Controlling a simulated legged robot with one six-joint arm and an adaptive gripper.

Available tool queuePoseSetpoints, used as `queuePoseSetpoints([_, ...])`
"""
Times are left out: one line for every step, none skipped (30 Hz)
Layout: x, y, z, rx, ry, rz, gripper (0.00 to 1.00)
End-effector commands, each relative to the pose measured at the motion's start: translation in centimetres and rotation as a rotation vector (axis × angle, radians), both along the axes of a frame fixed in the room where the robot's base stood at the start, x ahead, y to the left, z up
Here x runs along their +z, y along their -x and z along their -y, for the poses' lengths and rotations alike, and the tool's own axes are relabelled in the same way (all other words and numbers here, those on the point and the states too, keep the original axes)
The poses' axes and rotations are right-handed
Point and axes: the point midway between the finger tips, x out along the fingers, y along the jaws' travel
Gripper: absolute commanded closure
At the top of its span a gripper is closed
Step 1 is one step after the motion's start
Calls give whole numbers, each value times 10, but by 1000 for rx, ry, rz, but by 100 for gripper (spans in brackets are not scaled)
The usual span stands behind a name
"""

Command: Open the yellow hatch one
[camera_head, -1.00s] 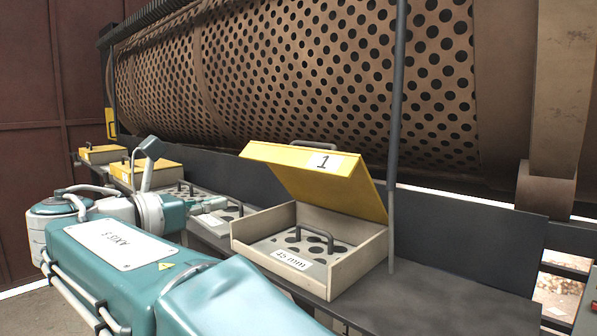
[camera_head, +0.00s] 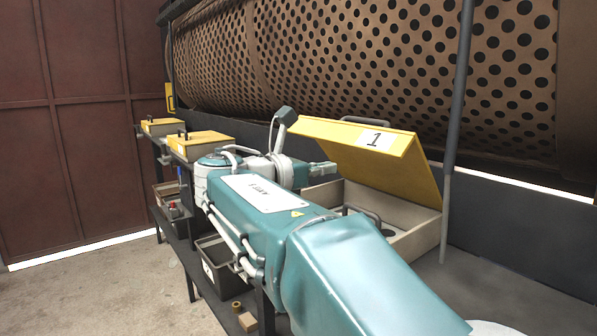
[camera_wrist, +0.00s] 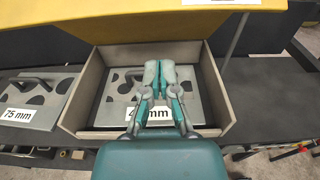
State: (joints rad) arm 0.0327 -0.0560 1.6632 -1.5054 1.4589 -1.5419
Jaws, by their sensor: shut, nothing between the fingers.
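The yellow hatch marked 1 (camera_head: 350,142) stands raised and tilted back over its beige box (camera_head: 417,236), with a dark handle on its top edge. In the wrist view the lid (camera_wrist: 150,18) spans the top of the picture. Inside the box (camera_wrist: 213,90) lies a grey perforated plate (camera_wrist: 112,100) with a label ending in "mm", partly hidden by my gripper. My gripper (camera_wrist: 160,66) is shut and empty, seen in front of the open box and apart from the lid in the picture. In the head view my arm covers part of the box.
Two more yellow-lidded boxes (camera_head: 200,140) (camera_head: 160,126) stand shut farther left along the bench. A plate labelled 75 mm (camera_wrist: 35,98) lies left of the box. A grey post (camera_head: 459,100) rises beside the hatch. Bins (camera_head: 212,262) sit below the bench; the floor at left is clear.

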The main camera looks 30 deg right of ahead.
Motion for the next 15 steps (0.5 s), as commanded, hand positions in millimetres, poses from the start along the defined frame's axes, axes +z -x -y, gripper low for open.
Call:
queuePoseSetpoints([4, 0, 7, -3, 1, 3, 100])
queuePoseSetpoints([8, -1, 10, -2, 2, 3, 100])
queuePoseSetpoints([12, -1, 14, -2, 2, 4, 100])
queuePoseSetpoints([15, -1, 17, -2, 2, 3, 100])
queuePoseSetpoints([17, -1, 19, -1, 2, 3, 100])
queuePoseSetpoints([20, -2, 21, 0, 2, 2, 100])
queuePoseSetpoints([22, -2, 23, 0, 2, 1, 100])
queuePoseSetpoints([23, -2, 25, 0, 1, 1, 100])
queuePoseSetpoints([25, -2, 27, 0, 1, 1, 100])
queuePoseSetpoints([25, -2, 28, 0, 1, 1, 100])
queuePoseSetpoints([26, -3, 29, 0, 1, 0, 100])
queuePoseSetpoints([26, -3, 29, 1, 0, 0, 100])
queuePoseSetpoints([26, -3, 30, 1, 1, 0, 100])
queuePoseSetpoints([26, -3, 30, 2, 0, 0, 100])
queuePoseSetpoints([26, -3, 30, 2, 0, 0, 100])
